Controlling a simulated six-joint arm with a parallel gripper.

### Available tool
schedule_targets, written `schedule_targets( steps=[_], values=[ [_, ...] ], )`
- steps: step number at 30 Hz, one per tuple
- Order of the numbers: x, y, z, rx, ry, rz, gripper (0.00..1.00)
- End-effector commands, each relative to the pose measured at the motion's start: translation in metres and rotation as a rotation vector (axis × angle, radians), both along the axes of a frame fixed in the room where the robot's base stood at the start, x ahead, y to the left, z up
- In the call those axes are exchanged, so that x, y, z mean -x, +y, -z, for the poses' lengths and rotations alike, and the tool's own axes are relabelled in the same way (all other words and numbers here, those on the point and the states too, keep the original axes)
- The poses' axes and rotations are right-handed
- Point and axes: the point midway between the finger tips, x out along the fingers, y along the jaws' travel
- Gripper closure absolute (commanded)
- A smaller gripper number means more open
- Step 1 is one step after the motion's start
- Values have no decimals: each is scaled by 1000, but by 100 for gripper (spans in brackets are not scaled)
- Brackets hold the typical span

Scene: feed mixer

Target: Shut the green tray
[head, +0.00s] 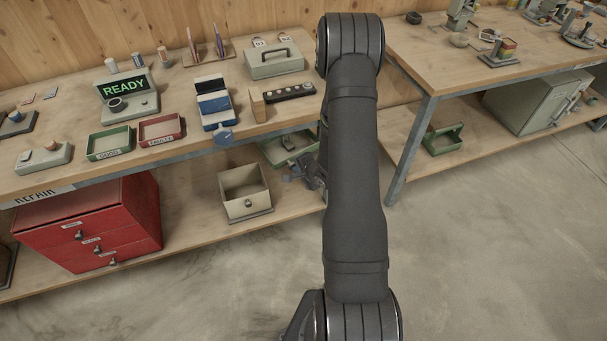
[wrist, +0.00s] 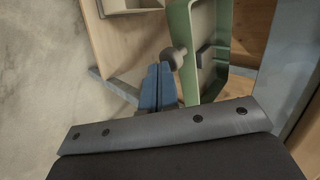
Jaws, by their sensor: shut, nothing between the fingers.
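A green tray (head: 277,151) with raised walls and a round grey knob is low under the front edge of the left bench, partly hidden by my arm in the head view. It stands open-topped. In the wrist view the green tray (wrist: 216,88) fills the right of centre, with its knob (wrist: 174,56) on its left side. My gripper (wrist: 158,74) has its blue fingers shut together and empty, just beside the knob. I cannot tell whether they touch it. In the head view my gripper (head: 303,170) is mostly hidden behind my arm.
A beige open box (head: 245,198) with a knob is left of the green tray. A red drawer cabinet (head: 95,225) stands farther left. A smaller green tray marked GOOD (head: 109,144) is on the bench top. A blue-grey bench leg (wrist: 288,65) is close right. Floor in front is clear.

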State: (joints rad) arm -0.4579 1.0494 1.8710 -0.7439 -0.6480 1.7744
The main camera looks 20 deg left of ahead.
Motion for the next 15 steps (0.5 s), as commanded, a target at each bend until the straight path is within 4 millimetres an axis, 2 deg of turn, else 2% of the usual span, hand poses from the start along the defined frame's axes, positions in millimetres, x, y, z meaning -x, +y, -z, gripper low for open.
schedule_targets(
  steps=[11,15],
  values=[
    [-1,2,0,0,0,0,100],
    [-2,15,0,-1,-2,-4,100]
  ],
)
